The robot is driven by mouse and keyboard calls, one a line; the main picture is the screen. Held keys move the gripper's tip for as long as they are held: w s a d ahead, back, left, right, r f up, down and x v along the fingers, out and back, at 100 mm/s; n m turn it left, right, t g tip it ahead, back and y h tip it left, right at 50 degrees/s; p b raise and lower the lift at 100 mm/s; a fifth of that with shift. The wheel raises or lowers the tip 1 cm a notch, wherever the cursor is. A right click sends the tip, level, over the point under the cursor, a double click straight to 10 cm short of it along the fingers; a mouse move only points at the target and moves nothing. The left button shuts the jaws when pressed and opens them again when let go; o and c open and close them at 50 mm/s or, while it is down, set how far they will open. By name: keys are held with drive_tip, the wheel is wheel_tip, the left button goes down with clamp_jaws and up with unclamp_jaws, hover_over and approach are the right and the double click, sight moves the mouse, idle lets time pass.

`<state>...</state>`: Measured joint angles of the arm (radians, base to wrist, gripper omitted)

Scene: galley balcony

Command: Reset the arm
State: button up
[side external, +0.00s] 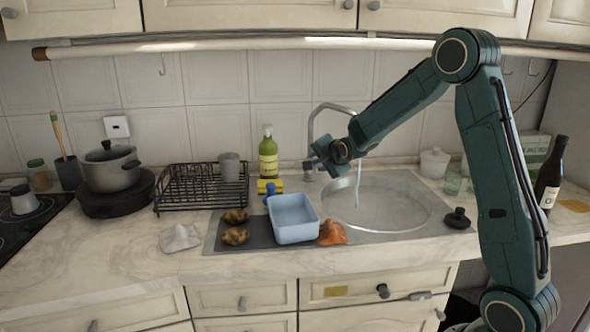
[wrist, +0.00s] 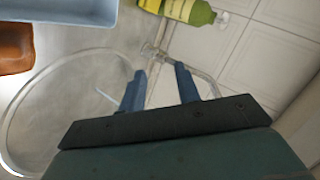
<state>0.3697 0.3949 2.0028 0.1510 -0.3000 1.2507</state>
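My gripper (wrist: 160,88) shows in the wrist view with its two blue fingers apart and nothing between them. In the side external view my gripper (side external: 318,160) hangs in the air by the faucet, above the left rim of the sink. The arm is bent, with its elbow high on the right. The fingers are small and partly hidden in that view.
The round sink (side external: 385,212) lies below my arm. A blue basin (side external: 293,222), an orange cloth (side external: 332,233), potatoes (side external: 235,237) and a green bottle (side external: 268,155) are nearby. The faucet (side external: 312,125) is close. A dark bottle (side external: 551,175) stands at right.

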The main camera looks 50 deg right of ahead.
drive_tip(key=s+a+r+n+g+y, duration=0.1)
drive_tip(key=s+a+r+n+y, duration=0.1)
drive_tip(key=s+a+r+n, duration=0.4)
drive_tip(key=s+a+r+n+g+y, duration=0.1)
drive_tip(key=s+a+r+n+y, duration=0.15)
drive_tip(key=s+a, duration=0.6)
drive_tip(key=s+a+f+n+g+y, duration=0.1)
drive_tip(key=s+a+n, duration=0.4)
drive_tip(key=s, duration=0.5)
drive_tip(key=s+a+f+n+g, duration=0.1)
drive_tip(key=s+a+n, duration=0.3)
drive_tip(key=s, duration=0.5)
drive_tip(key=shift+s+a+n+g+y, duration=0.3)
drive_tip(key=shift+s+a+n+y, duration=0.1)
drive_tip(key=shift+n, duration=0.35)
drive_tip(key=o, duration=1)
drive_tip(key=shift+c, duration=0.2)
drive_tip(key=shift+w+r, duration=0.15)
